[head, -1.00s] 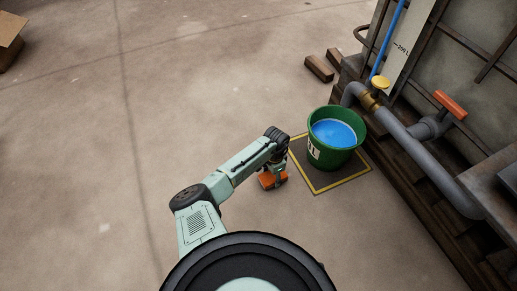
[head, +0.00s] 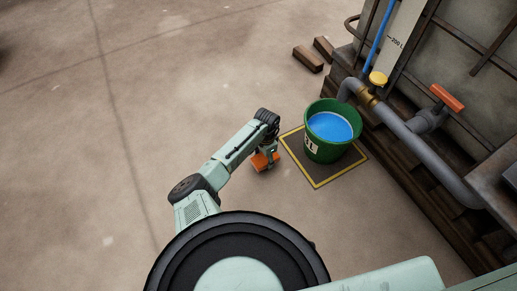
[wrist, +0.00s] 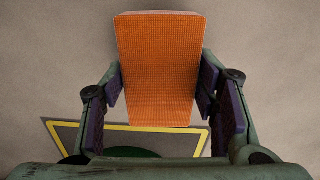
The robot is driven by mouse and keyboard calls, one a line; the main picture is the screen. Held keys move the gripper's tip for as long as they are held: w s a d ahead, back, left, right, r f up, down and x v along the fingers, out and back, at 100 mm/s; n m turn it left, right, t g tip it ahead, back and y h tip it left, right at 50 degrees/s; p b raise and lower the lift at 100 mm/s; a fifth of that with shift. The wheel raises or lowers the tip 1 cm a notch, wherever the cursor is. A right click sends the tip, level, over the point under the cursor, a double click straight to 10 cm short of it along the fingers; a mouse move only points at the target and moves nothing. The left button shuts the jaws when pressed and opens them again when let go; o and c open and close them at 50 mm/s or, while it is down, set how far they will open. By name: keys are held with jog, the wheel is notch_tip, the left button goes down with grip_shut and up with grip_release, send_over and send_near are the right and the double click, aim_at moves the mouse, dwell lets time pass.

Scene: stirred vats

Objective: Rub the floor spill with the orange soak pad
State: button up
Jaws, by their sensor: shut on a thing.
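The orange soak pad (wrist: 160,70) is a textured block held between the two fingers of my gripper (wrist: 160,85) in the wrist view. In the head view the pad (head: 262,162) shows below my gripper (head: 264,150), just left of the yellow-edged mat. I cannot tell from these views whether the pad touches the floor. No floor spill can be made out; the floor around the pad looks dry.
A green bucket (head: 319,151) of blue liquid stands on the dark yellow-edged mat (head: 318,181), which also shows in the wrist view (wrist: 72,135). A grey pipe (head: 415,153) with an orange-handled valve (head: 447,97) runs along the tank at right. Two wooden blocks (head: 308,59) lie behind. Left floor is clear.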

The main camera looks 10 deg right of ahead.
jog(key=shift+r+p, duration=1.95)
jog(key=shift+r, duration=0.55)
jog(key=shift+s, duration=0.1)
